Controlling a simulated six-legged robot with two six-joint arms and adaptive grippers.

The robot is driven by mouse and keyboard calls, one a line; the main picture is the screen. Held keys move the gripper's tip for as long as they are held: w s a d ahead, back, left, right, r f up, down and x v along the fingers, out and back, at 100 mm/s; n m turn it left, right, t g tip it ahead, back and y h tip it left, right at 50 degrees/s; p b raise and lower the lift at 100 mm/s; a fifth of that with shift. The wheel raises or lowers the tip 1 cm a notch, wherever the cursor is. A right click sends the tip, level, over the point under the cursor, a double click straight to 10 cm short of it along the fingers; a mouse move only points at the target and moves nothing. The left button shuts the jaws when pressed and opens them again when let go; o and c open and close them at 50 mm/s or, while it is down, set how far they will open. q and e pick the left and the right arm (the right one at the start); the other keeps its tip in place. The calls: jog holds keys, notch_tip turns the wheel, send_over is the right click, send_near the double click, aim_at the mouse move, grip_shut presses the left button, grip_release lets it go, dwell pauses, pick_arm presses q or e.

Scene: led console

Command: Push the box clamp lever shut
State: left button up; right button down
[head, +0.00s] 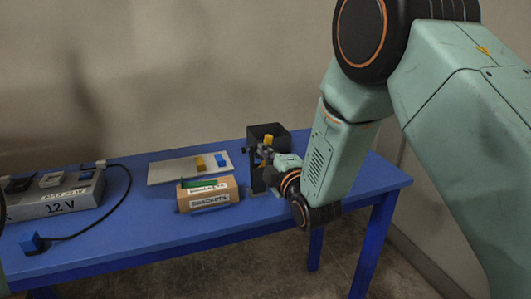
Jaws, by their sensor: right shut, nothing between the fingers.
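A black box (280,133) stands at the back right of the blue table. A yellow piece (268,140), which looks like the tip of the clamp lever, shows at its front. A dark upright plate (256,172) stands at the box's left front. My right gripper (262,152) is shut and empty, its tips just below the yellow piece. I cannot tell whether they touch it. My right wrist and arm hide the lower right of the box and most of the lever. My left gripper is not in view.
The blue table (130,222) carries a cardboard box (209,200) with a label, a pale board (165,171) with a yellow and a blue block, and a grey 12 V unit (60,203). A black cable runs from it to a blue plug (32,243). The front middle is clear.

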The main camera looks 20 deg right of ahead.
jog(key=d+f+m+h+b, duration=0.1)
jog(key=d+m, duration=0.5)
jog(key=m, duration=0.7)
notch_tip(320, 180, down, 3)
jog(key=shift+w+d+r+t+b, duration=0.2)
jog(key=shift+t+b, duration=0.1)
jog(key=shift+b, duration=0.6)
jog(key=shift+d+f, duration=0.1)
jog(key=shift+f, duration=0.1)
jog(key=shift+r, duration=0.1)
